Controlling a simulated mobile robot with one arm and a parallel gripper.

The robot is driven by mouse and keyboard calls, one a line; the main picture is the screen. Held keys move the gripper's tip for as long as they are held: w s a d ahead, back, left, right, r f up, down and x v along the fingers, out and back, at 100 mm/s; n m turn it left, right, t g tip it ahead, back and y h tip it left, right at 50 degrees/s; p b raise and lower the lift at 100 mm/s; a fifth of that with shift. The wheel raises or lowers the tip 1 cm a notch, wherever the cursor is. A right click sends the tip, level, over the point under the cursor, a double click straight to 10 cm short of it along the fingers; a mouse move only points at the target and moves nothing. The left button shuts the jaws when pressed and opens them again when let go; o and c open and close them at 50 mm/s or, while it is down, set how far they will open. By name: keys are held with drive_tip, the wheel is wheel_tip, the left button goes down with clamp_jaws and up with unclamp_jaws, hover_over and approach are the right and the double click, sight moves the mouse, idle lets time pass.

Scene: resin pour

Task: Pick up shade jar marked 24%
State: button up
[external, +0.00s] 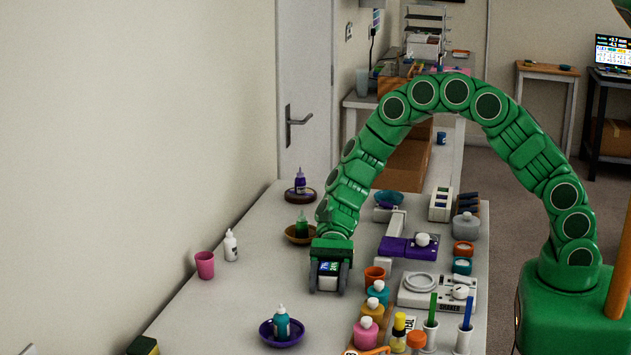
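My gripper (330,283) points down over the middle of the white bench, with one dark finger on each side of a small jar (328,284). The jar has a dark blue top part with pale markings and a white lower part. The markings are too small to read surely, so I cannot confirm 24%. The fingers look close against its sides, but I cannot tell whether they grip it. I also cannot tell whether it rests on the bench.
A purple dish with a teal bottle (282,324) stands in front. A pink cup (205,265) and white bottle (231,245) are at left. A purple stand (408,248), a white device (437,290) and several coloured jars crowd the right.

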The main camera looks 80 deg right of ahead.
sight(329, 270)
drive_tip(key=c, duration=0.6)
drive_tip(key=shift+c, duration=0.2)
drive_tip(key=shift+r, duration=0.1)
drive_tip(key=shift+r, duration=0.55)
wheel_tip(329, 270, up, 2)
drive_tip(key=shift+s+r, duration=0.1)
drive_tip(key=s+d+r, duration=0.2)
drive_tip(key=s+r, duration=0.2)
drive_tip(key=s, duration=0.2)
drive_tip(key=s+d+r, duration=0.2)
drive_tip(key=s+r, duration=0.3)
drive_tip(key=s, duration=0.2)
drive_tip(key=shift+d+r, duration=0.25)
drive_tip(key=shift+d, duration=0.05)
